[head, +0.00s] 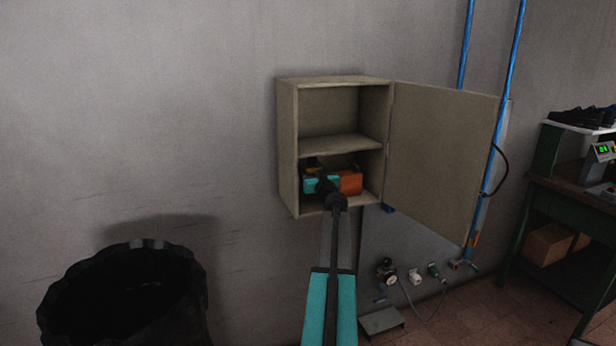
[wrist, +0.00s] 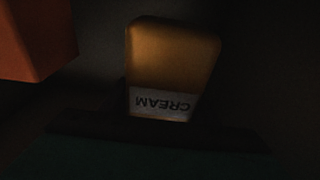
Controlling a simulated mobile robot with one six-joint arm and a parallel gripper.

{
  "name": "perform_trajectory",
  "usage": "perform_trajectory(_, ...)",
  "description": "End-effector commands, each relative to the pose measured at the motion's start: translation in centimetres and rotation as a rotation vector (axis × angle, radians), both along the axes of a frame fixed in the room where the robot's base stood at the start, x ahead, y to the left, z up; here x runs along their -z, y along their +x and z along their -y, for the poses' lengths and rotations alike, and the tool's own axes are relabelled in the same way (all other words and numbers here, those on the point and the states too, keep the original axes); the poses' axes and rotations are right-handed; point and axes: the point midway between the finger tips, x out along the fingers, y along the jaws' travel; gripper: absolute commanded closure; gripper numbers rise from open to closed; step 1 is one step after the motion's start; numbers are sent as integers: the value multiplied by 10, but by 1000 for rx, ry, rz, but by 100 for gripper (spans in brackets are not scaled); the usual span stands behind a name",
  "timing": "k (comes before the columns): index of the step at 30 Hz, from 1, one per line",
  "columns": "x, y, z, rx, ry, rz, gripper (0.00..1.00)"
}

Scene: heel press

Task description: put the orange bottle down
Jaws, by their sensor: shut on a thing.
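The orange bottle (wrist: 172,60) shows in the wrist view as an amber-orange block with a pale label reading CREAM, upside down in the picture. My gripper (head: 318,172) is inside the lower compartment of the open wall cabinet (head: 288,150). In the dark wrist view, it is shut on the bottle near the label. In the head view the bottle is mostly hidden behind my teal and black gripper. I cannot tell whether its base touches the compartment floor.
An orange box (head: 351,182) stands right of my gripper in the same compartment; it also shows at upper left in the wrist view (wrist: 35,40). The shelf (head: 345,143) is close above. The upper compartment looks empty. The cabinet door (head: 440,160) hangs open to the right.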

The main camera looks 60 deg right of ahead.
Motion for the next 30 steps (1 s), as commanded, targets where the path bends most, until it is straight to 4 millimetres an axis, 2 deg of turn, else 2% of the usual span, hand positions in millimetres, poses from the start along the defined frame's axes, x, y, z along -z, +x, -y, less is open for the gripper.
perform_trajectory(3, 19, -1, 0, 1, 3, 0, 72)
perform_trajectory(8, 32, -1, 0, 1, 2, 0, 72)
perform_trajectory(22, 36, -1, 0, 1, 0, 0, 72)
perform_trajectory(23, 38, -1, 0, 1, 1, -1, 44)
perform_trajectory(24, 37, -1, 0, 1, 0, -1, 37)
perform_trajectory(26, 37, -1, 0, 1, 0, -1, 27)
perform_trajectory(30, 37, -2, 1, 2, 1, -1, 27)
